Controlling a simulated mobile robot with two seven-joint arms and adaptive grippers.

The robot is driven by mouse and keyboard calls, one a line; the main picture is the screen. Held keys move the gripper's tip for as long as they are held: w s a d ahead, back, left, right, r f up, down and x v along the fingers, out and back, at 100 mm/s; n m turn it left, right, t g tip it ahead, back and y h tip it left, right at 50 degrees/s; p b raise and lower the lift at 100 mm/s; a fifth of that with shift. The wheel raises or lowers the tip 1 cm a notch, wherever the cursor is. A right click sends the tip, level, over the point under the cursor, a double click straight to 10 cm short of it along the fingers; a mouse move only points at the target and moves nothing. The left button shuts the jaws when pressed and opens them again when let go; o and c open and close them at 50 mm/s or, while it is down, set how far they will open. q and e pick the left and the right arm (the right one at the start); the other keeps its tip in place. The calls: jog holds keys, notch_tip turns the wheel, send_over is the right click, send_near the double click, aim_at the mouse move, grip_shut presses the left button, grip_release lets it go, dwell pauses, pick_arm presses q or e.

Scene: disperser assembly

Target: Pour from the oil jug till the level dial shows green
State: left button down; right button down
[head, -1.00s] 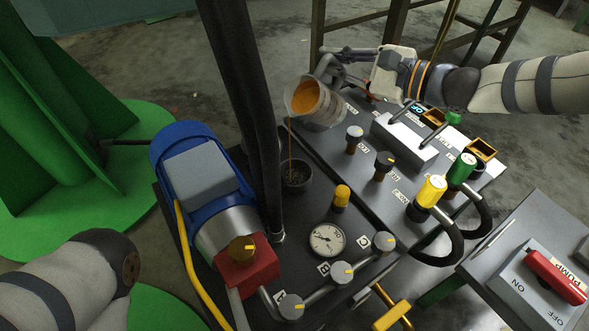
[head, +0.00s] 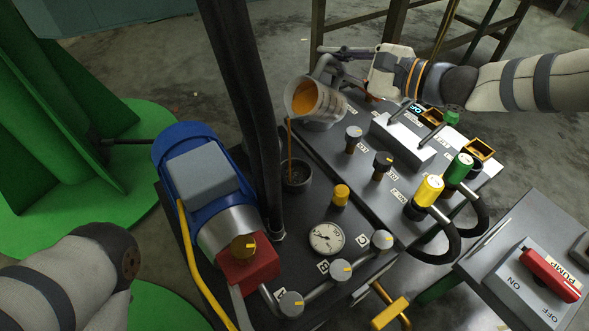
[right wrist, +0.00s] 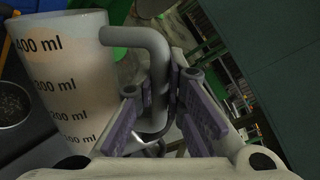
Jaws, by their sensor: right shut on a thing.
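The oil jug (head: 322,106), a clear beaker with orange oil in it, is tilted left over the black filler cup (head: 296,176). An orange stream falls from its lip into the cup. My right gripper (head: 335,68) is shut on the jug's handle, which shows between the purple-grey fingers (right wrist: 160,88) in the right wrist view. There the jug (right wrist: 82,85) shows its ml marks. A round white dial (head: 326,238) with a dark needle sits in front of the cup; its fine markings are too small to read. My left arm is at the lower left, its gripper out of view.
A blue motor (head: 190,165) and a thick black column (head: 243,100) stand left of the cup. Several knobs and a yellow cap (head: 341,195) rise from the panels. A red pump switch (head: 552,274) is at the lower right.

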pick_arm(q)
jog(key=shift+w+r+p, duration=0.25)
jog(key=shift+r+p, duration=0.1)
jog(key=shift+p, duration=0.15)
pick_arm(e)
jog(key=shift+s+a+r+n, duration=0.15)
jog(key=shift+s+r+n, duration=0.05)
jog(key=shift+r+n, duration=0.25)
dwell(0.9)
pick_arm(q)
jog(key=shift+w+r+t+p, duration=0.3)
jog(key=shift+r+p, duration=0.2)
jog(key=shift+p, duration=0.15)
pick_arm(e)
jog(key=shift+s+a+n, duration=0.35)
jog(key=shift+n, duration=0.3)
dwell(3.3)
pick_arm(q)
jog(key=shift+r, duration=0.2)
pick_arm(e)
jog(key=shift+s+a, duration=0.1)
jog(key=shift+s, duration=0.05)
dwell(1.2)
